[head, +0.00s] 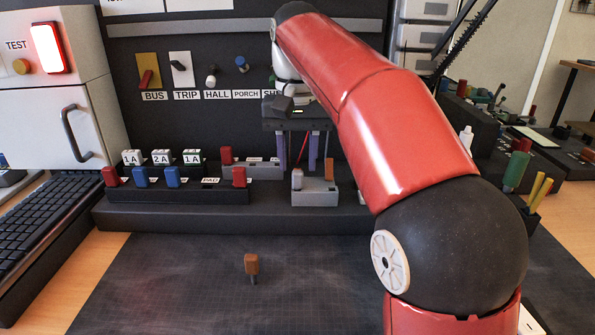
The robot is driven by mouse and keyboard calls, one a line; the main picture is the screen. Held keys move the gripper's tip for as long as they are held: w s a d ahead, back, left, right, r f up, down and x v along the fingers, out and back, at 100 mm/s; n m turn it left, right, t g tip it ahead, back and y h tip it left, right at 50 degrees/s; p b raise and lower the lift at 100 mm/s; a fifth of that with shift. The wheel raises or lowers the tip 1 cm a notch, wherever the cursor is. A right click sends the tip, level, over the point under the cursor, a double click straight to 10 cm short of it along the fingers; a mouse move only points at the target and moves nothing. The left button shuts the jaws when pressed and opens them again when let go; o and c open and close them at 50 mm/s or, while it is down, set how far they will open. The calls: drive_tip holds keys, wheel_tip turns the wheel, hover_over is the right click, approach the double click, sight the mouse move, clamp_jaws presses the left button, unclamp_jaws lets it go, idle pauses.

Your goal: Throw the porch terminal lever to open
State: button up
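A blue knob (241,64) sits on the dark wall panel above the PORCH label (246,95). A small grey block (315,195) on the dark ledge carries an upright orange lever (329,168) at its right and a pale, pinkish-tipped piece (297,179) at its left. No readable label shows on this block, so I cannot tell whether it is the porch terminal. My gripper (298,162) points down just above and behind the block. Its two bluish fingers are apart, with no held object visible between them. Whether a finger touches the block or lever is unclear. My red arm hides the panel's right part.
BUS (149,76), TRIP (178,70) and HALL (211,76) switches line the panel. Several red and blue pieces stand on the ledge (180,216) at left. A brown-handled piece (251,264) stands on the mostly clear dark mat (180,290).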

drive_tip(key=shift+f, duration=1.3)
